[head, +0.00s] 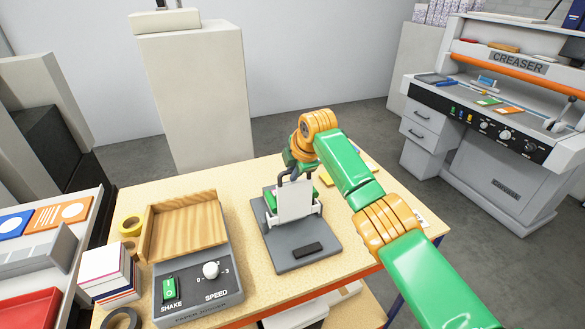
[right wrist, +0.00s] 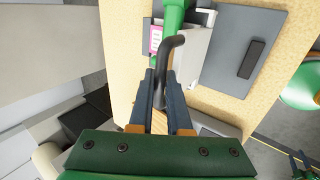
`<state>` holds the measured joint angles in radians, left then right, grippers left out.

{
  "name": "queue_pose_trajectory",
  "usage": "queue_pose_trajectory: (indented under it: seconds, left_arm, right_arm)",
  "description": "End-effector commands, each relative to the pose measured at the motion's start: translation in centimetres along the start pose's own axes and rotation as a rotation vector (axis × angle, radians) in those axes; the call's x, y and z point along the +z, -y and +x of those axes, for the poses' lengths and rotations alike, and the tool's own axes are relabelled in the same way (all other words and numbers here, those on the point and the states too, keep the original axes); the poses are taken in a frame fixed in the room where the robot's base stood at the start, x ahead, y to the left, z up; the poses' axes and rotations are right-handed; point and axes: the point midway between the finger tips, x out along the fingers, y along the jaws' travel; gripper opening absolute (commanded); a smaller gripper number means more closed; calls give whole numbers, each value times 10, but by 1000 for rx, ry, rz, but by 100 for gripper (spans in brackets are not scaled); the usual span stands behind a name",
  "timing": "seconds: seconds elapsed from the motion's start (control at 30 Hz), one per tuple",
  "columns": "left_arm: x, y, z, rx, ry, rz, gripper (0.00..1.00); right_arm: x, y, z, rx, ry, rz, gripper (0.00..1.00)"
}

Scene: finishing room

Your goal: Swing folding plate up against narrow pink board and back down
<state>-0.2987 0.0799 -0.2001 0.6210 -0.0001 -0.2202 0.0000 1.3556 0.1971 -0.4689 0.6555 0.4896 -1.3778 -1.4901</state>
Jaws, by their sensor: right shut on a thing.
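The folding plate (head: 295,201) is a pale grey-white panel on a small device with a dark grey base (head: 288,262). It stands nearly upright in the head view and also shows in the right wrist view (right wrist: 194,48). My right gripper (head: 297,164) is shut on the plate's dark bent handle (right wrist: 172,46), at its top edge. The fingers (right wrist: 163,92) sit on both sides of the handle's end. The narrow pink board (right wrist: 156,40) shows as a strip beside the plate in the wrist view; the plate hides it in the head view. I cannot tell whether they touch.
A shaker box with a wooden tray (head: 186,236) stands left of the device on the tan table (head: 254,287). Tape rolls (head: 130,226) and a stack of pads (head: 104,272) lie farther left. A dark block (head: 307,249) rests on the base's front. The creaser (head: 500,120) stands back right.

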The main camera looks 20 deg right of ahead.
Motion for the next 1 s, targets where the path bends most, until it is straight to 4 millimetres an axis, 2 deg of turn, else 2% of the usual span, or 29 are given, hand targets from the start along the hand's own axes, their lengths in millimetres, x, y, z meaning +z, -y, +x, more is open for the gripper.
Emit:
queue_pose_trajectory:
  seconds: [0.33, 0.37, 0.47, 0.87, 1.0]
  left_arm:
    - [1, 0, 0, 0, 2, 0, 50]
    - [1, 0, 0, 0, 2, 0, 50]
    - [1, 0, 0, 0, 3, 0, 50]
    - [2, 0, 2, 0, 3, 0, 50]
    - [3, -1, 15, 1, 4, 0, 50]
  right_arm:
    - [0, 3, 2, -10, 0, -1, 0]
    - [0, 3, 2, -10, 0, -1, 18]
    - [0, 3, 2, -9, 0, 0, 45]
    - [0, 3, 1, -8, -1, 0, 45]
    - [0, 4, -14, 1, -1, -1, 45]
